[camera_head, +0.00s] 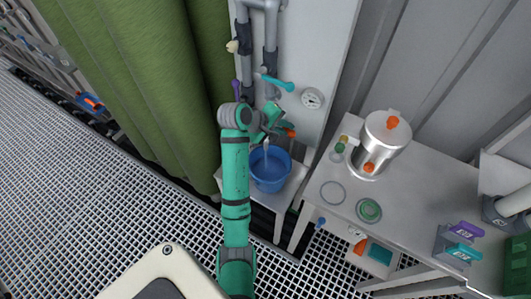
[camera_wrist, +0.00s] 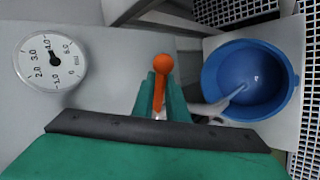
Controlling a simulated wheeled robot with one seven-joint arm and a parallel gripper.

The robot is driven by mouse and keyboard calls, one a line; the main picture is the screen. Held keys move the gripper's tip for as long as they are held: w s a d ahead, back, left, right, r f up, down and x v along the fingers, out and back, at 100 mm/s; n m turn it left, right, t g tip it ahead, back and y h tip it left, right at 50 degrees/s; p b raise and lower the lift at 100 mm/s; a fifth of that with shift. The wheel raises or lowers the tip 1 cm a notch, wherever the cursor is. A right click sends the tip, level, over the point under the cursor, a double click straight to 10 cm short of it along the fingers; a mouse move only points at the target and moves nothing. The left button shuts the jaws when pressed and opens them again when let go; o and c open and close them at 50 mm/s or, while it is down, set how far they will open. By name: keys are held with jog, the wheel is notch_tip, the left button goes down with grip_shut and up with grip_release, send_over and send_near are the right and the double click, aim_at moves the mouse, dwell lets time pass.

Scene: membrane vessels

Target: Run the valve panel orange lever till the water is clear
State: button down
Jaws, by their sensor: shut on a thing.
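The orange lever (camera_wrist: 160,85) shows in the wrist view between the green fingers of my gripper (camera_wrist: 160,95). My gripper is shut on it. In the head view my gripper (camera_head: 279,122) is at the valve panel (camera_head: 308,78), and the lever's orange end (camera_head: 290,132) sticks out to its right. A blue bucket (camera_head: 270,178) stands below the panel. A pale stream runs down into it from a spout. The bucket also shows in the wrist view (camera_wrist: 285,105), with blue-looking water inside. The lever's pivot is hidden by my gripper.
A round gauge (camera_head: 312,98) is on the panel, with a teal lever (camera_head: 277,83) and a purple lever (camera_head: 236,90) to its left. A steel vessel (camera_head: 382,140) with orange caps stands on the bench at right. A green curtain (camera_head: 140,70) hangs at left.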

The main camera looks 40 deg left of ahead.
jog(key=shift+w+d+n+y, duration=0.15)
jog(key=shift+w+n+y, duration=0.2)
jog(key=shift+n+y, duration=0.25)
jog(key=shift+w+n+y, duration=0.5)
jog(key=shift+n+y, duration=0.25)
jog(key=shift+n, duration=0.3)
jog(key=shift+w+n+y, duration=0.45)
jog(key=shift+n+y, duration=0.3)
jog(key=shift+n, duration=0.3)
jog(key=c, duration=1.7)
grip_release()
jog(key=shift+c, duration=0.2)
jog(key=shift+s, duration=0.1)
jog(key=v, duration=1)
jog(key=shift+r, duration=0.35)
jog(key=shift+s, duration=0.1)
